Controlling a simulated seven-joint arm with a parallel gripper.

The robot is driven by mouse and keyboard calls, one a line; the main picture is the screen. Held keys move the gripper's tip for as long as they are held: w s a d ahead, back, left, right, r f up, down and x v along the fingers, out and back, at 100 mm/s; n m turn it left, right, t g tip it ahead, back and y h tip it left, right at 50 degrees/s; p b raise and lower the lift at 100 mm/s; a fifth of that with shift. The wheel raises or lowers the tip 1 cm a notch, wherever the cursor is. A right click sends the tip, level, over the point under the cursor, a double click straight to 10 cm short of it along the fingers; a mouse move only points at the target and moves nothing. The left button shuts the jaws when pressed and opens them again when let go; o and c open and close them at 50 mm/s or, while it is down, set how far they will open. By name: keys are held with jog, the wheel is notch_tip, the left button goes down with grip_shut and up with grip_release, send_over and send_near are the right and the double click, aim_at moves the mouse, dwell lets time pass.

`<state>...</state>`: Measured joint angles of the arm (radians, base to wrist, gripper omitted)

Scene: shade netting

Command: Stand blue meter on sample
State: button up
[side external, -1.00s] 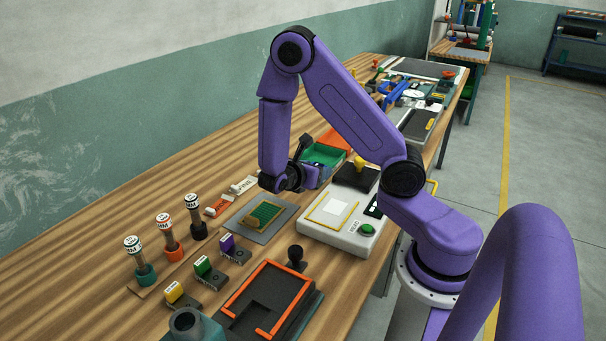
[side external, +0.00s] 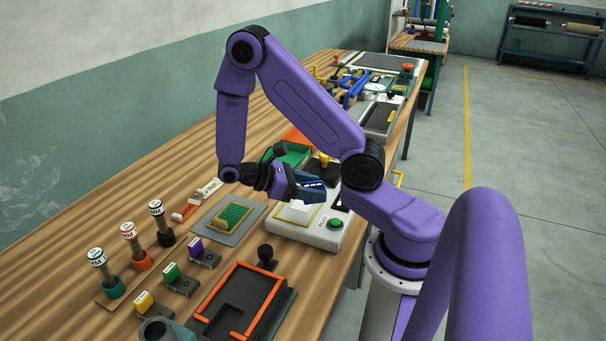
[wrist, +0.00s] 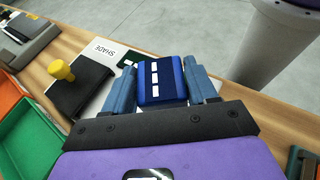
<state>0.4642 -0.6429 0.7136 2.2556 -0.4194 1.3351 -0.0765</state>
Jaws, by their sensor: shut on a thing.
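My gripper (side external: 308,184) is shut on the blue meter (side external: 313,182), a small dark blue box, over the far part of the white device. In the wrist view the blue meter (wrist: 162,82) sits between both blue-grey fingers, with several white marks in a row on its face. A green netting piece with a tan edge (side external: 234,216), which looks like the sample, lies on a grey mat (side external: 212,232) left of the gripper. The gripper is apart from it. Whether the meter touches the device below cannot be told.
The white device (side external: 312,236) has a yellow-outlined plate and a green button (side external: 336,223). A black block with a yellow knob (wrist: 62,70) and a green tray (wrist: 28,140) are close by. Stamps, an orange-edged frame (side external: 240,300) and a black knob (side external: 266,255) stand nearer.

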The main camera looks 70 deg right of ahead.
jog(key=a+m+g+y, duration=0.1)
jog(key=m+y, duration=0.1)
jog(key=a+f+m+y, duration=0.1)
jog(key=m+y, duration=0.2)
jog(key=w+a+f+m+g+y, duration=0.1)
jog(key=a+m+y, duration=0.1)
jog(key=y, duration=0.1)
jog(key=shift+a+g, duration=0.1)
jog(key=shift+g, duration=0.2)
jog(key=w+a+f+m+t+y, duration=0.1)
jog(key=w+a+m+t+y, duration=0.15)
jog(key=w+m+y, duration=0.4)
jog(key=m+t+y, duration=0.7)
jog(key=m+t, duration=0.4)
jog(key=m, duration=0.1)
send_over(234, 212)
jog(key=shift+r, duration=0.25)
jog(key=shift+f, duration=3.2)
jog(key=shift+f, duration=0.3)
